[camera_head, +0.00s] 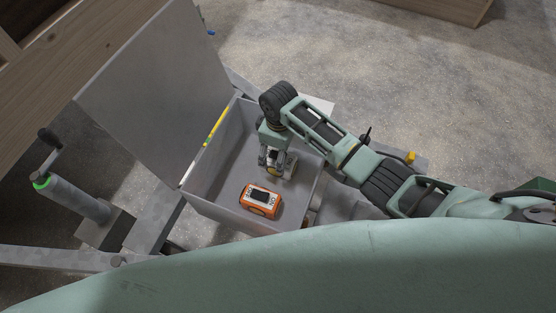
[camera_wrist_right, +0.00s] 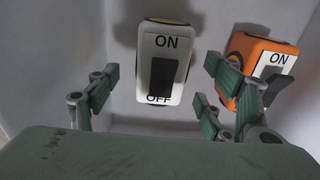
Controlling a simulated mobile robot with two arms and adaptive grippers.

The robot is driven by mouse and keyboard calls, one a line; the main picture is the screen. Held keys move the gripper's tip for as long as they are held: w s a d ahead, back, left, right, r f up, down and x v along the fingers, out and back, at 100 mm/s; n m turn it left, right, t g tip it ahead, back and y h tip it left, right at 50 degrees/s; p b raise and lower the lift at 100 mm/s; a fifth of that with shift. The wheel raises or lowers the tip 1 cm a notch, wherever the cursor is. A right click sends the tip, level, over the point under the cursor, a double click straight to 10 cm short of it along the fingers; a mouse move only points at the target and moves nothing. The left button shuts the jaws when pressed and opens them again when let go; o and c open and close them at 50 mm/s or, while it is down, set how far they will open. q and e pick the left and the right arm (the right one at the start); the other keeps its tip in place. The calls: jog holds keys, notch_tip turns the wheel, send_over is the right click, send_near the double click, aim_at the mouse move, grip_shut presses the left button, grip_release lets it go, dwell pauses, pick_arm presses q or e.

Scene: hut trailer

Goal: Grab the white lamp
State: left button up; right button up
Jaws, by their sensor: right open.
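The white lamp (camera_wrist_right: 158,45) has a dark ON/OFF switch and lies inside the open grey box. In the head view the lamp (camera_head: 288,170) is mostly hidden under my right gripper (camera_head: 272,163). My right gripper is open above the lamp, with its fingers spread to either side of it in the wrist view. I cannot tell whether they touch it. An orange lamp (camera_head: 261,199) of the same kind lies in the box, nearer the front wall; it also shows in the wrist view (camera_wrist_right: 262,57), close to the right-hand finger. My left gripper is not in view.
The grey box (camera_head: 228,216) has low walls around both lamps, and its lid (camera_head: 155,85) stands raised at the left. A crank jack post (camera_head: 75,199) and grey frame beams lie left of it. Concrete floor behind is mostly clear.

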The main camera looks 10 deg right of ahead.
notch_tip(320, 180, down, 4)
jog(key=shift+s+f, duration=0.1)
jog(key=shift+s, duration=0.05)
jog(key=shift+f, duration=0.2)
jog(key=c, duration=1.1)
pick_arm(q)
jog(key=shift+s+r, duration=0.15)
pick_arm(e)
jog(key=c, duration=0.3)
jog(key=shift+r, duration=0.1)
